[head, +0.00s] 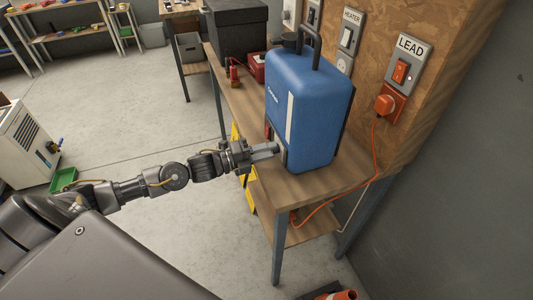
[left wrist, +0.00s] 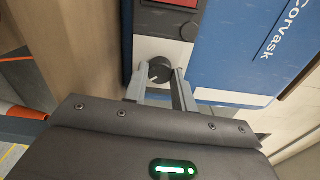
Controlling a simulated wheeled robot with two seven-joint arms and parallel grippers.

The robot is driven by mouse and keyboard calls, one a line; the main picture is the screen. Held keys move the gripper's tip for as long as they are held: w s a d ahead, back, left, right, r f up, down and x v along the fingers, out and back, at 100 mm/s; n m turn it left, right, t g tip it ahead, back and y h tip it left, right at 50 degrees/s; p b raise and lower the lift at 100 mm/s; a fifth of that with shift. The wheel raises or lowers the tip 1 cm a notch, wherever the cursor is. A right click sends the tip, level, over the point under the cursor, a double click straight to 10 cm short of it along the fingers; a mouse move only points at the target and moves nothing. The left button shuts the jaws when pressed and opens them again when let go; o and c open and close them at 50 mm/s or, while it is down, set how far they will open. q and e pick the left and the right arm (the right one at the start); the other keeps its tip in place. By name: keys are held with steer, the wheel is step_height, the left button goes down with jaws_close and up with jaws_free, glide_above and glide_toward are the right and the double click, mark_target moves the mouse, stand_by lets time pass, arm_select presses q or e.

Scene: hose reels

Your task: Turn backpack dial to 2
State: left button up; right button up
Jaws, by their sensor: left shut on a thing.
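The blue backpack (head: 308,105) stands upright on the wooden bench, with a black handle on top and a white stripe. My left gripper (head: 274,149) reaches its lower left face in the head view. In the left wrist view the black round dial (left wrist: 158,69) sits on a pale panel low on the backpack (left wrist: 235,50). The left gripper's fingers are shut on the dial, one on each side. A dark red display and a second dark knob show above it. The dial's numbers cannot be read. My right gripper is not in view.
The wooden bench (head: 345,180) stands against a wall with a LEAD switch plate (head: 405,65) and an orange plug (head: 384,104). An orange cord hangs past the bench's front edge. A black box (head: 237,28) and a red box stand farther back.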

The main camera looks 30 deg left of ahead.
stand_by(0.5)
arm_select(q)
steer(key=o, duration=1)
steer(key=shift+s+a, duration=0.1)
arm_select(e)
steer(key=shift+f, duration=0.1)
arm_select(q)
steer(key=shift+s+a+f, duration=0.15)
steer(key=shift+s+a, duration=0.05)
steer(key=b+v, duration=0.2)
steer(key=v, duration=0.8)
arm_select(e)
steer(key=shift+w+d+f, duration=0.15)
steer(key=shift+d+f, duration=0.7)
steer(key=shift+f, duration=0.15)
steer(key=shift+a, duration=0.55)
